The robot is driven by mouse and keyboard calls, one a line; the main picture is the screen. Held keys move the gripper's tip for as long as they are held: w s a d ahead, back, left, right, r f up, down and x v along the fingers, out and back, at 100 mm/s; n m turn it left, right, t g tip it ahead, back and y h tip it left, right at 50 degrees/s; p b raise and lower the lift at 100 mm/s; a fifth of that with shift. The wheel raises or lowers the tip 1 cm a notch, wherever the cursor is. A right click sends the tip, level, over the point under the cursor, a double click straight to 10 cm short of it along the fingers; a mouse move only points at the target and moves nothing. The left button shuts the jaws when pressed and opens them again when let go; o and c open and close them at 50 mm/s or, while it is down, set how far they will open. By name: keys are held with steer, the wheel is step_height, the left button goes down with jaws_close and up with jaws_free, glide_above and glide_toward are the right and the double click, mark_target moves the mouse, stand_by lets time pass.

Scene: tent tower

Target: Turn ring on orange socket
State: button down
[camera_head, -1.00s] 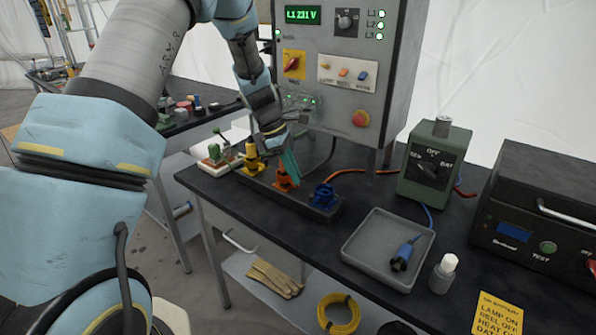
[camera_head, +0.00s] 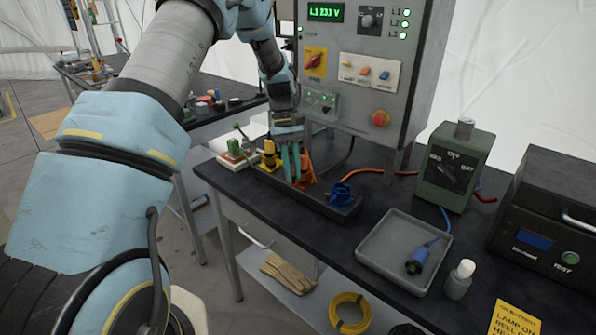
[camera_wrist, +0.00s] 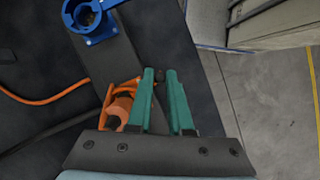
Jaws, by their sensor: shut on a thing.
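The orange socket (camera_head: 307,172) stands in the middle of a dark block on the bench, between a yellow socket (camera_head: 268,156) and a blue socket (camera_head: 341,193). My gripper (camera_head: 292,176) has its teal fingers pointing down at the left side of the orange socket, partly covering it. In the wrist view the fingers (camera_wrist: 160,84) lie beside the orange socket (camera_wrist: 121,104), with a small dark piece between their tips. I take this to be part of the socket's ring. The rest of the ring is hard to make out.
A grey control panel (camera_head: 335,95) stands close behind the sockets. A grey tray (camera_head: 385,262) with a blue plug (camera_head: 420,257) lies at right, near a green box (camera_head: 452,160) and a white-capped bottle (camera_head: 459,279). An orange cable (camera_head: 370,171) runs behind.

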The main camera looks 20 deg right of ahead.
steer(key=shift+w+a+m+y, duration=0.3)
steer(key=shift+w+m, duration=0.1)
steer(key=shift+m, duration=0.45)
steer(key=shift+w+a+m+y, duration=0.15)
steer(key=shift+w+m+y, duration=0.2)
steer(key=shift+m, duration=0.5)
steer(key=c, duration=0.8)
jaws_free()
steer(key=shift+c, duration=0.2)
steer(key=shift+w+r, duration=0.1)
steer(key=b+v, duration=0.3)
steer(key=v, duration=0.7)
steer(key=shift+r, duration=0.35)
